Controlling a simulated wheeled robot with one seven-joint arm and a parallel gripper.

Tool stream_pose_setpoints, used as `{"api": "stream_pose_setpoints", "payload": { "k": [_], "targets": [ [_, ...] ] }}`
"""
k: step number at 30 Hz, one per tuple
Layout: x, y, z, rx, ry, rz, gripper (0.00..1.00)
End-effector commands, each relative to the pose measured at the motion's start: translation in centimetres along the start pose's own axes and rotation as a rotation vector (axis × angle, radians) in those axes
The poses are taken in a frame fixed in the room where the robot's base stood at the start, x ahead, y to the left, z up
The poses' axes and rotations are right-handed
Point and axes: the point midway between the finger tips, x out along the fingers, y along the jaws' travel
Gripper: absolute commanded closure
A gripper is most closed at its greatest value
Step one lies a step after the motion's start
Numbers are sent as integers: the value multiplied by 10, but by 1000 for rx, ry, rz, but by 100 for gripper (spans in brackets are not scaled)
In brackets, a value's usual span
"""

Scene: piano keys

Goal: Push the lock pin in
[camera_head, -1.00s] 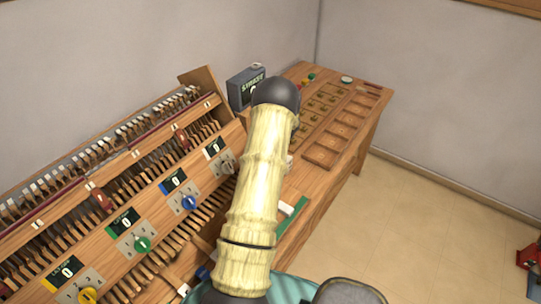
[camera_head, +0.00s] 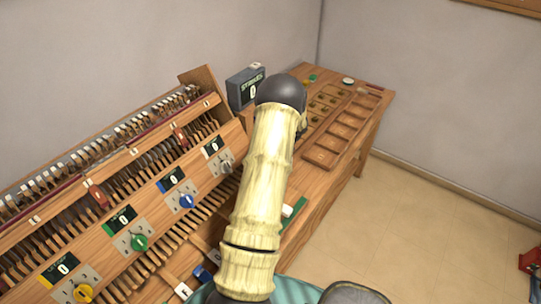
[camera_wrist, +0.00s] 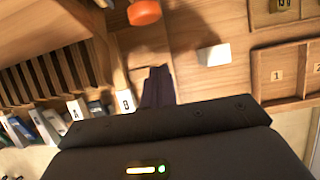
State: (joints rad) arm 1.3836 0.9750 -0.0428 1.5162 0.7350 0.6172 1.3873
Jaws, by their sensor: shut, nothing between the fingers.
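My gripper (camera_wrist: 158,86) shows in the wrist view as two dark fingers, shut together and empty. The fingers are over the wooden cabinet, right beside a key block marked B (camera_wrist: 125,101). An orange-red round knob (camera_wrist: 144,12) stands above the fingertips in the picture, apart from them. I cannot tell for certain whether this knob is the lock pin. A white block (camera_wrist: 213,55) sits on the wood to the right of the fingers. In the head view my arm hides the gripper and the place where it works.
The wooden cabinet (camera_head: 110,240) has rows of keys and colored dials with number displays. A dark box marked STRIKES (camera_head: 246,87) reads 0. A compartmented tray (camera_head: 322,157) lies on the bench at right. Open floor (camera_head: 430,220) lies to the right.

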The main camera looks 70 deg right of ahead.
Motion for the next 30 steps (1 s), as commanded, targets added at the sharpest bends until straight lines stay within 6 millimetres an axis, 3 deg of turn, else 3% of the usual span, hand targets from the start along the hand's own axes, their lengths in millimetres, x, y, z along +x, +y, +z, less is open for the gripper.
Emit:
{"api": "stream_pose_setpoints", "payload": {
  "k": [9,15,30],
  "targets": [
    [-61,-2,-1,0,-2,-7,100],
    [-87,-3,-3,5,0,-5,100],
    [-89,1,2,-4,0,0,100]
  ]
}}
